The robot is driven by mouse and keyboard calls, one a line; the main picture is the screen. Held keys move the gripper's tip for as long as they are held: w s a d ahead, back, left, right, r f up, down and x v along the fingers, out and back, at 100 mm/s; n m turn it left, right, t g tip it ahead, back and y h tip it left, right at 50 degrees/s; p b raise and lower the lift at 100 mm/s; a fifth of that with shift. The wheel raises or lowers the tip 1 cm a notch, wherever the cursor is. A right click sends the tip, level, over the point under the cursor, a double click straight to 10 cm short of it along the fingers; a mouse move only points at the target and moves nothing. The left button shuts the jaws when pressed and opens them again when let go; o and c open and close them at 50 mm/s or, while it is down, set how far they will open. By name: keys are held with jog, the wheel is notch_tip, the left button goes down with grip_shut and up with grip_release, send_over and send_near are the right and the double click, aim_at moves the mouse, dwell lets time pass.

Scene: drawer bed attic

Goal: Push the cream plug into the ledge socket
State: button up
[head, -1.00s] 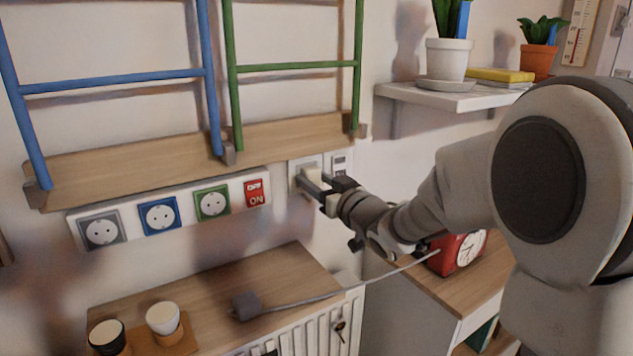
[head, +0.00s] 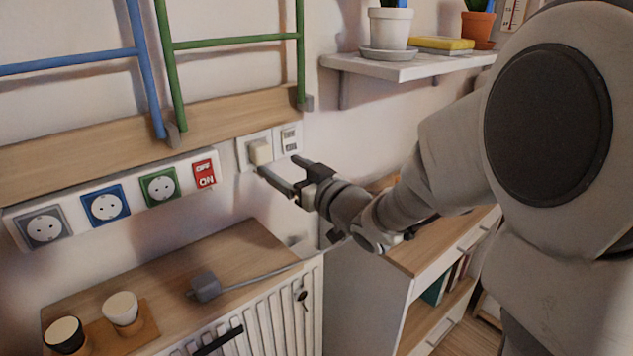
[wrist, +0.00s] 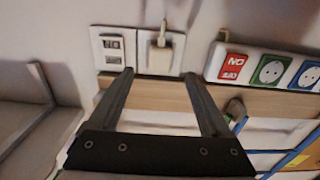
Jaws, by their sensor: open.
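The cream plug (head: 261,152) sits at the white socket plate (head: 245,142) on the wall, right of the red switch. I cannot tell how deep it sits. It also shows in the wrist view (wrist: 160,57), straight ahead, with a pale cord. My gripper (head: 280,167) is open and empty, a little off the wall, with its fingers apart and pointing toward the plate. In the wrist view the gripper (wrist: 159,75) has its fingertips on either side of the plug's line, short of it, with a gap between.
A power strip with grey (head: 44,229), blue (head: 105,207) and green (head: 160,186) sockets and a red switch (head: 204,174) runs left. A grey plug (head: 205,287) lies on the wooden top (head: 235,245) below, near two cups (head: 121,308). A white shelf (head: 410,66) projects at right.

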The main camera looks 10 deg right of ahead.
jog(key=v, duration=1)
jog(key=shift+s, duration=0.2)
jog(key=shift+d, duration=0.15)
jog(key=s+d+m+g+h, duration=0.2)
jog(key=d+m+h, duration=0.3)
jog(key=d+h, duration=0.5)
jog(key=s+a+f+m+g, duration=0.15)
jog(key=s+g, duration=0.25)
jog(key=s, duration=0.5)
jog(key=s+a+f+g, duration=0.1)
jog(key=s+f+g, duration=0.2)
jog(key=s, duration=0.5)
notch_tip(320, 180, up, 23)
jog(key=p, duration=2.3)
jog(key=shift+s, duration=0.4)
